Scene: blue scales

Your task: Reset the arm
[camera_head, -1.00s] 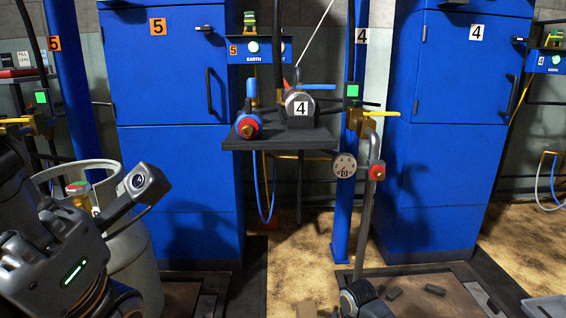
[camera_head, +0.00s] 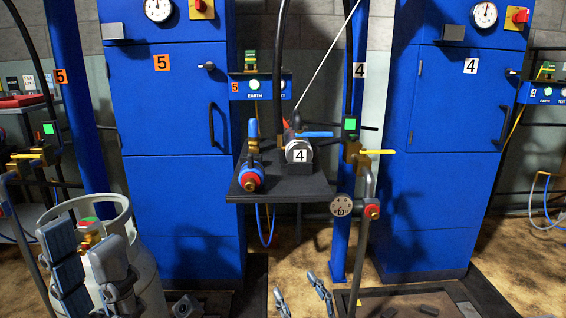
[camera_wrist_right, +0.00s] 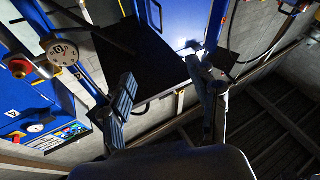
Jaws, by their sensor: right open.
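My left gripper (camera_head: 90,268) is at the lower left of the head view, in front of a grey gas cylinder (camera_head: 148,280). Its blue-grey fingers stand apart with nothing seen between them; whether they touch the cylinder is unclear. My right gripper (camera_head: 302,296) is at the bottom middle of the head view, below the black shelf. Its fingers are spread and empty. In the right wrist view the same two fingers (camera_wrist_right: 163,98) stand wide apart with no object held.
Blue cabinets (camera_head: 176,190) stand at the back. A black shelf (camera_head: 285,182) with a red-and-blue fitting (camera_head: 250,178) juts out between them. A round gauge (camera_head: 341,205) and a pipe (camera_head: 361,245) stand right of my right gripper. Brown floor (camera_head: 300,262) is clear behind it.

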